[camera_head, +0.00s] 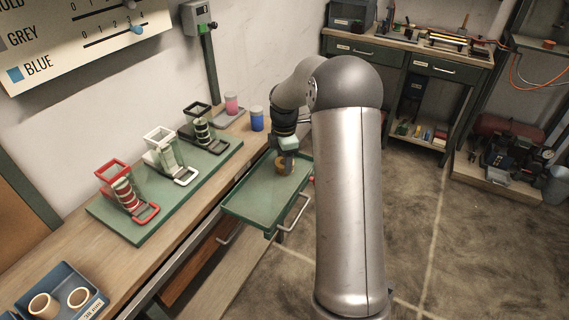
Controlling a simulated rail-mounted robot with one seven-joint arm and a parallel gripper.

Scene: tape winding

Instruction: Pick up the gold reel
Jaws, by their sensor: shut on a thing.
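The gold reel (280,166) is small and yellow-brown, in or just above the green drawer tray (262,207). My gripper (286,160) points down over the tray and is shut on the reel. The fingers hide part of the reel, and I cannot tell whether it touches the tray floor. The tray sticks out from the bench front, and its visible floor is otherwise bare.
A green board (110,214) on the bench carries red, white and black winding stands. A blue bin (93,308) holds cream rings at lower left.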

